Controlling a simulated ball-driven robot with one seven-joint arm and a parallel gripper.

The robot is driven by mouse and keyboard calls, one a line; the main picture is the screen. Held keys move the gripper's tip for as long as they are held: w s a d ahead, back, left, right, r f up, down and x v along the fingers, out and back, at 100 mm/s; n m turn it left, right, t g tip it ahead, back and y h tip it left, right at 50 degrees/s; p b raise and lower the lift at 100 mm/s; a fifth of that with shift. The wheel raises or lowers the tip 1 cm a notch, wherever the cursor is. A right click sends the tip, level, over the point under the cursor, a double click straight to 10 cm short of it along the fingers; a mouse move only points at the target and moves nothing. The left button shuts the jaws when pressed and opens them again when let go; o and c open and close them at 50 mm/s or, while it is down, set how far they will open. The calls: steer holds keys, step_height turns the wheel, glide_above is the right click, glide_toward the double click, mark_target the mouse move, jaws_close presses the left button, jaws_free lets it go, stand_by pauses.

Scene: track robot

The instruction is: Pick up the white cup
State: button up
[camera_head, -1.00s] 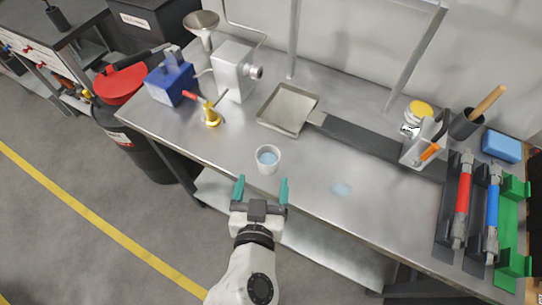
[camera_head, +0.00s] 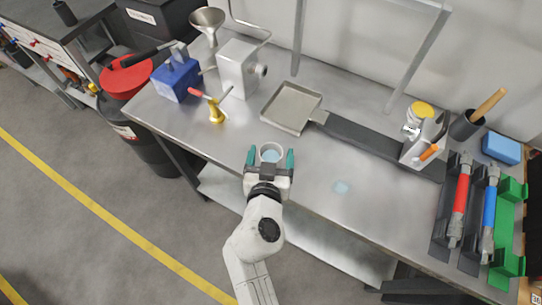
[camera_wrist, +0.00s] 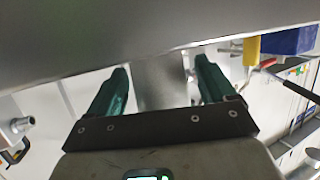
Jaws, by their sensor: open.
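The white cup (camera_head: 272,148), with pale blue inside, stands upright near the front edge of the metal workbench (camera_head: 235,130). My gripper (camera_head: 271,160) is open in the head view. Its green fingers stand on the left and right of the cup, and its lower front part is hidden by the gripper. In the wrist view my gripper (camera_wrist: 160,85) shows its two green fingers spread apart. A pale grey shape shows between them; I cannot tell whether it is the cup.
A yellow valve with a red handle (camera_head: 215,110), a blue box (camera_head: 176,79) and a silver machine (camera_head: 237,70) stand behind left. A square metal pan (camera_head: 291,107) lies behind the cup.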

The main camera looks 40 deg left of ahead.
steer(key=shift+c, duration=0.2)
steer(key=c, duration=1)
steer(key=shift+r, duration=0.1)
